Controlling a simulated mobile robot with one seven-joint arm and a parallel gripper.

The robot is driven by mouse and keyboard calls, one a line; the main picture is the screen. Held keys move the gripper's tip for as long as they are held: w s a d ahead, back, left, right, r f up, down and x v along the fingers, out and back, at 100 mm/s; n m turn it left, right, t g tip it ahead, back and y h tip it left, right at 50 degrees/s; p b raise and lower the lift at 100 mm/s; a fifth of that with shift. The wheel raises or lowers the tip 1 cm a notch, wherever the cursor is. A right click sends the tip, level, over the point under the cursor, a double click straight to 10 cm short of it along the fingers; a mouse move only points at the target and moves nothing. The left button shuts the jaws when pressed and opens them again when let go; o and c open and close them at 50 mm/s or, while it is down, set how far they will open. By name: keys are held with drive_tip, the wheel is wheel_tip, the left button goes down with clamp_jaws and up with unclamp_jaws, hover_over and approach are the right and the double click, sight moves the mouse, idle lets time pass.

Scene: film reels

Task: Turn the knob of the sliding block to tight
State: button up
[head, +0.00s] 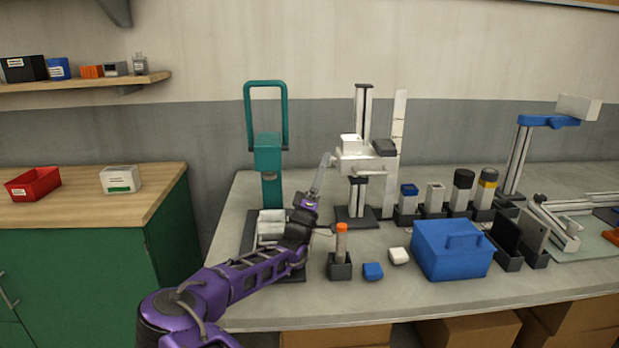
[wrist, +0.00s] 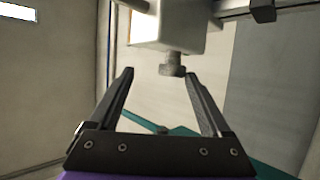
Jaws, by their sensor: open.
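The sliding block (head: 362,163) is a white block on the dark upright post of a stand near the middle of the bench. In the wrist view the white block (wrist: 165,32) fills the top, and its small grey knob (wrist: 172,66) sticks out toward me. My gripper (head: 327,158) is just left of the block in the head view. In the wrist view my gripper (wrist: 159,75) is open and empty. The knob lies between the lines of the two fingers, near the tips and closer to the right one. I see no contact. The knob's tight or loose marking cannot be read.
A teal press (head: 268,155) with a tall handle stands left of my gripper. An orange-topped bottle (head: 342,240), a blue box (head: 450,255) and several dark holders stand in front and to the right.

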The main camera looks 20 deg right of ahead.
drive_tip(key=s+a, duration=0.6)
drive_tip(key=a, duration=0.1)
drive_tip(key=shift+s+a, duration=0.15)
